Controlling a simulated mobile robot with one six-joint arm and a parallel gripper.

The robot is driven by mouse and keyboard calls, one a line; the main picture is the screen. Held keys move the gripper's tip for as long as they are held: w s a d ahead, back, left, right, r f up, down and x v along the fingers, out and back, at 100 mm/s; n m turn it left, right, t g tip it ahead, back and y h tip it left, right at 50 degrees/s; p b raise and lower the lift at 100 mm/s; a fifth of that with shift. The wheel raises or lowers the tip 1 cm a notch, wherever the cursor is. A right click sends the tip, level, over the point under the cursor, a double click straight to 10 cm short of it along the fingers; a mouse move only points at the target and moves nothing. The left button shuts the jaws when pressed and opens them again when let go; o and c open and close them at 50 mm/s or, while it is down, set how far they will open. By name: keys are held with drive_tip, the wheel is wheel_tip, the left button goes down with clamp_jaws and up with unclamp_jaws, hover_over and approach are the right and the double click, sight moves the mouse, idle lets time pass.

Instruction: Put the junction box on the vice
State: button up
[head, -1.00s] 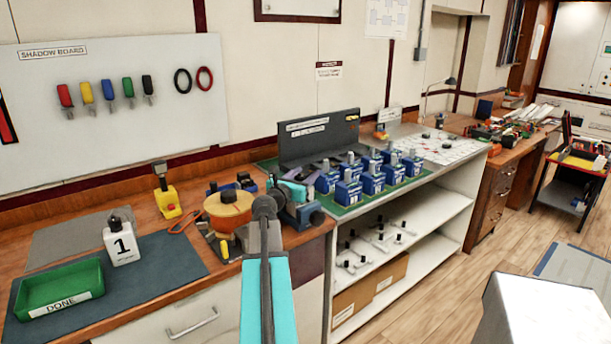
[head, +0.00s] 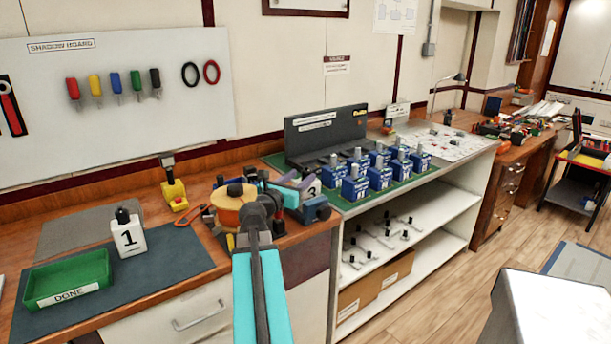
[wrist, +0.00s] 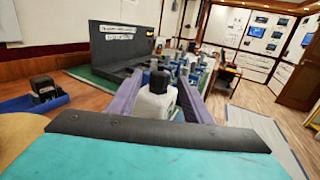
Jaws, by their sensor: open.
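A white box marked 3 with a dark top (head: 312,186), which I take as the junction box, stands at the blue and grey vice (head: 316,210) on the bench corner. In the wrist view the white box (wrist: 155,106) is upright between the two spread purple-grey fingers of my gripper (wrist: 155,84). My gripper (head: 287,187) is open, and its fingers look apart from the box. The box's base and its contact with the vice are hidden. A similar white box marked 1 (head: 126,238) stands on the dark mat at left.
A green DONE tray (head: 66,283) lies on the mat. Several blue breakers (head: 354,189) stand on the green mat at right, before a dark panel (head: 327,133).

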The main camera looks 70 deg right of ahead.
drive_tip(key=shift+w+a, duration=0.2)
drive_tip(key=shift+a, duration=1.6)
